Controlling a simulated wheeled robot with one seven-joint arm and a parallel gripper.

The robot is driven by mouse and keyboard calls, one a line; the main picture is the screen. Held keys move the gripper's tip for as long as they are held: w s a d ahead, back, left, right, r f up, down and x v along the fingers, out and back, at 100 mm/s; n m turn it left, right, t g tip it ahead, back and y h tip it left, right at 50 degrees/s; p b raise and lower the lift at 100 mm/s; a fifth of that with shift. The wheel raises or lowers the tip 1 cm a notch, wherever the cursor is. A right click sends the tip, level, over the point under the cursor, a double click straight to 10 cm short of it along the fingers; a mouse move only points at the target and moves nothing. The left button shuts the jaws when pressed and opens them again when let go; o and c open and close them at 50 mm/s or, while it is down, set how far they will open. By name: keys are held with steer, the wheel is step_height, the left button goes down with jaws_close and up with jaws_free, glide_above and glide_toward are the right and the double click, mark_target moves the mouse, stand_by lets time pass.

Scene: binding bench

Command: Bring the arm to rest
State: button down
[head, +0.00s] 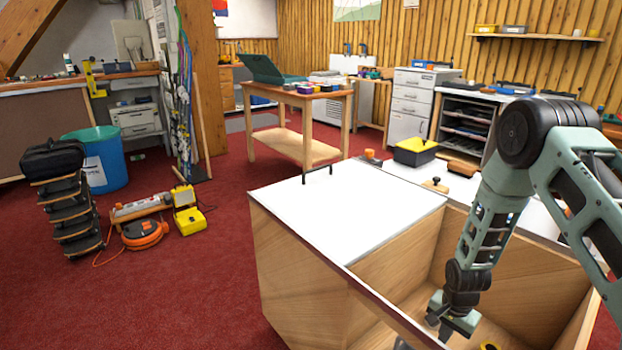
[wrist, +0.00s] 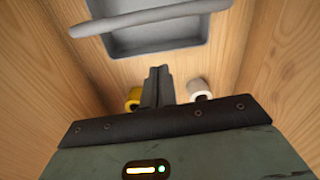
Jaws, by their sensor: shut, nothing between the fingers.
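My arm reaches from the right side of the head view down to the open wooden compartment of the bench. My gripper (head: 440,328) is low at that opening, near the front edge. In the wrist view my gripper (wrist: 158,82) shows its two dark fingers together, with nothing between them. Beyond the fingers lie a yellow roll (wrist: 133,98) on the left and a white roll (wrist: 199,89) on the right. A grey tray (wrist: 155,40) with a grey bar across it lies further off. I cannot tell from these views how deep the fingertips are.
Wooden walls (head: 395,265) enclose the compartment closely around my gripper. A white lid (head: 345,205) with a dark handle covers the bench's left part. A yellow-and-black box (head: 415,151) stands behind. Red carpet (head: 190,280) lies open to the left, with an orange cable reel (head: 145,234).

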step_height(320, 180, up, 20)
steer(key=s+a+f+n+t, duration=0.1)
steer(key=s+a+n, duration=0.15)
steer(key=n, duration=0.25)
steer(key=s+a+r+n+t, duration=0.1)
steer(key=s+r+n, duration=0.2)
steer(key=s+r, duration=0.25)
steer(key=s+a+r+n, duration=0.2)
steer(key=s+r, duration=0.2)
steer(key=r, duration=0.3)
steer(key=s+a+r+n+g, duration=0.2)
steer(key=s+a+n, duration=0.6)
steer(key=s+a, duration=0.8)
step_height(320, 180, up, 17)
steer(key=w+a+p, duration=0.2)
steer(key=p, duration=1.4)
steer(key=shift+w+y+p, duration=0.2)
steer(key=shift+y+p, duration=0.1)
steer(key=shift+p, duration=0.1)
